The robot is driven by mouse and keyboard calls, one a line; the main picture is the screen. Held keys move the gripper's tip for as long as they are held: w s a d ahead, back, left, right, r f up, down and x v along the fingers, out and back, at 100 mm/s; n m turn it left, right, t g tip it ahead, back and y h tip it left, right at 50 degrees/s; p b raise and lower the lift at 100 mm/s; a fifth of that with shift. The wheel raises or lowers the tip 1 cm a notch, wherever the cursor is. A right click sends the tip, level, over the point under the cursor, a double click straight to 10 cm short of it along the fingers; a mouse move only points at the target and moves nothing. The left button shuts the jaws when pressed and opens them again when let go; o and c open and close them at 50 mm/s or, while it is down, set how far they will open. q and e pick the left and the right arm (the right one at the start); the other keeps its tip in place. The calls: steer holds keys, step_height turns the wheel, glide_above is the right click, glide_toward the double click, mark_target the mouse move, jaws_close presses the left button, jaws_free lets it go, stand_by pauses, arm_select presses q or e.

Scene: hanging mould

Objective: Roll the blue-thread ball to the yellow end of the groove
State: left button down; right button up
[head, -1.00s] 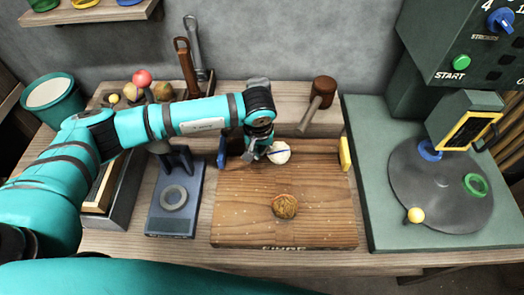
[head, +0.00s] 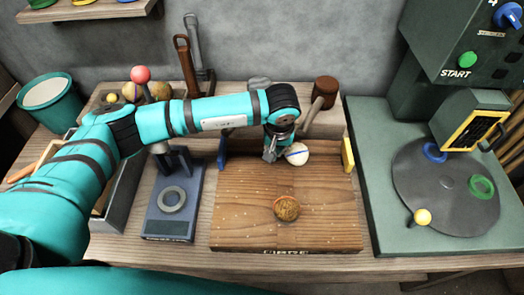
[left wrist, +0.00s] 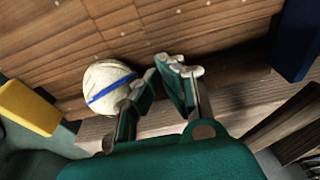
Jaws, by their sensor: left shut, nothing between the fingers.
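The white ball with a blue thread (head: 297,154) sits at the back of the wooden board (head: 245,215), right of the middle between the blue and yellow ends. The yellow end block (head: 347,154) is to its right and the blue end block (head: 222,153) to its left. My left gripper (head: 271,155) is shut and empty, just left of the ball. In the left wrist view, the ball (left wrist: 110,87) lies close beside my left gripper (left wrist: 160,82), with the yellow block (left wrist: 30,106) beyond it. I cannot tell whether they touch. My right gripper is not in view.
A brown ball (head: 286,208) rests on the board nearer the front. A mallet (head: 321,98) lies behind the board. A blue stand with a grey ring (head: 171,199) is at left, and a green machine with a round plate (head: 445,185) at right.

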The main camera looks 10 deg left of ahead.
mark_target(294, 148)
arm_select(q)
steer(key=shift+d, duration=0.1)
steer(key=d+b, duration=0.2)
steer(key=w+d+b, duration=0.1)
steer(key=d, duration=0.1)
steer(key=shift+f, duration=0.25)
steer(key=shift+d+r, duration=0.15)
steer(key=shift+d, duration=0.1)
steer(key=shift+a+r, duration=0.1)
steer(key=shift+a, duration=0.05)
